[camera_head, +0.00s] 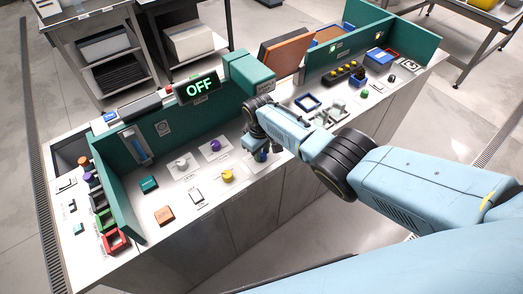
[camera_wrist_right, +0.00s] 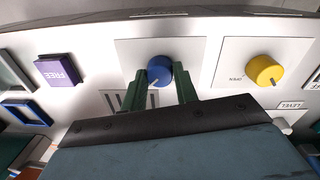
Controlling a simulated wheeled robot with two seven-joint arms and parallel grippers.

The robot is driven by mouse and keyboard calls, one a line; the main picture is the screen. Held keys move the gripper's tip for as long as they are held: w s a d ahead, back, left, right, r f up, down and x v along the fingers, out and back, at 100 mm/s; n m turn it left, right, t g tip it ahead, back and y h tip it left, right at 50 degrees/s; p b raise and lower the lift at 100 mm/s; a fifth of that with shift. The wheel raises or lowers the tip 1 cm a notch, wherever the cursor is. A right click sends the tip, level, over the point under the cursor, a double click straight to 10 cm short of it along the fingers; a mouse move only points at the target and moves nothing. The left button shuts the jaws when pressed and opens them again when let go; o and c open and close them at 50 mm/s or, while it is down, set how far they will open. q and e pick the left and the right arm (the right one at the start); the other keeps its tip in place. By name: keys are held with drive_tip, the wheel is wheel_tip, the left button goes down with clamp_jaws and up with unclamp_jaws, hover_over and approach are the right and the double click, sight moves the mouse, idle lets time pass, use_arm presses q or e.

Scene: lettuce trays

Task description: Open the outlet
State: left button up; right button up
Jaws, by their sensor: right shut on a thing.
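A blue round knob (camera_wrist_right: 159,70) sits on a white plate on the panel; in the head view it shows small under my gripper (camera_head: 262,156). My right gripper (camera_wrist_right: 160,84) is shut on it, with one dark green finger on each side. The knob's pointer mark faces down in the wrist view. A yellow knob (camera_wrist_right: 265,71) with a label that seems to read OPEN sits to the right in the wrist view; it also shows in the head view (camera_head: 227,175). I cannot tell which control is the outlet. My left gripper is not in view.
A green-lettered display (camera_head: 199,88) reads OFF on the teal back wall. A purple FREE button (camera_wrist_right: 60,70) is left of the blue knob in the wrist view. Teal and orange buttons, a purple knob (camera_head: 214,145) and several frames crowd the panel.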

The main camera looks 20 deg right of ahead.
drive_tip(key=o, duration=1)
drive_tip(key=shift+c, duration=0.2)
drive_tip(key=shift+r, duration=0.15)
drive_tip(key=shift+r+p, duration=0.3)
drive_tip(key=shift+r, duration=0.05)
wheel_tip(320, 180, up, 12)
drive_tip(key=p, duration=0.3)
drive_tip(key=shift+s+a+r, duration=0.2)
drive_tip(key=shift+a+r, duration=0.05)
